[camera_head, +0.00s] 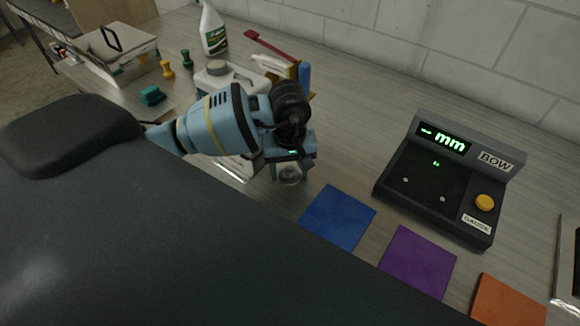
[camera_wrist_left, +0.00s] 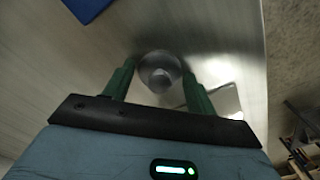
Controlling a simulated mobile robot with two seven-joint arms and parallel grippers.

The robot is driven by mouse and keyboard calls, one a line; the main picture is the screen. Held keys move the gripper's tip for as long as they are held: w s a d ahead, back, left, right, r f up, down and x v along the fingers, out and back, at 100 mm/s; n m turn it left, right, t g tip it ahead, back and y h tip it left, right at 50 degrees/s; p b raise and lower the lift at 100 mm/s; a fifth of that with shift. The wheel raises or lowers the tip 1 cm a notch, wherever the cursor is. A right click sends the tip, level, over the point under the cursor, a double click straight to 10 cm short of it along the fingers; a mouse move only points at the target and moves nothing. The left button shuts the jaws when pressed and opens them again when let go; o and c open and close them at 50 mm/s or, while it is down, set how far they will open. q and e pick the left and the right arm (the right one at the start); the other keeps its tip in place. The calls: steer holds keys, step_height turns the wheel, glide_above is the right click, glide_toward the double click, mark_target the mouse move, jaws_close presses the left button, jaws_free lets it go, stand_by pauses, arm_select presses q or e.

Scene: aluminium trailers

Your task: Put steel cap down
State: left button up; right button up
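The steel cap (camera_wrist_left: 160,72) is a round grey metal piece with a raised knob in its middle. In the left wrist view it sits between the two green fingertips of my left gripper (camera_wrist_left: 161,68), which appear to touch its sides. In the head view the cap (camera_head: 290,175) shows just under my left gripper (camera_head: 288,165), left of the blue mat. The small gap between cap and bench, if any, cannot be judged. My right gripper is not in view.
A blue mat (camera_head: 338,217), a purple mat (camera_head: 418,261) and an orange mat (camera_head: 508,301) lie on the bench. A black gauge box (camera_head: 440,180) stands to the right. A spray bottle (camera_head: 214,32), a white canister (camera_head: 217,80) and a metal box (camera_head: 117,57) stand behind.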

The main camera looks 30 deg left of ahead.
mark_target(290, 169)
arm_select(q)
steer(key=shift+o, duration=1.1)
steer(key=shift+r, duration=0.1)
steer(key=shift+r, duration=0.1)
step_height(290, 169, up, 12)
steer(key=shift+b, duration=0.4)
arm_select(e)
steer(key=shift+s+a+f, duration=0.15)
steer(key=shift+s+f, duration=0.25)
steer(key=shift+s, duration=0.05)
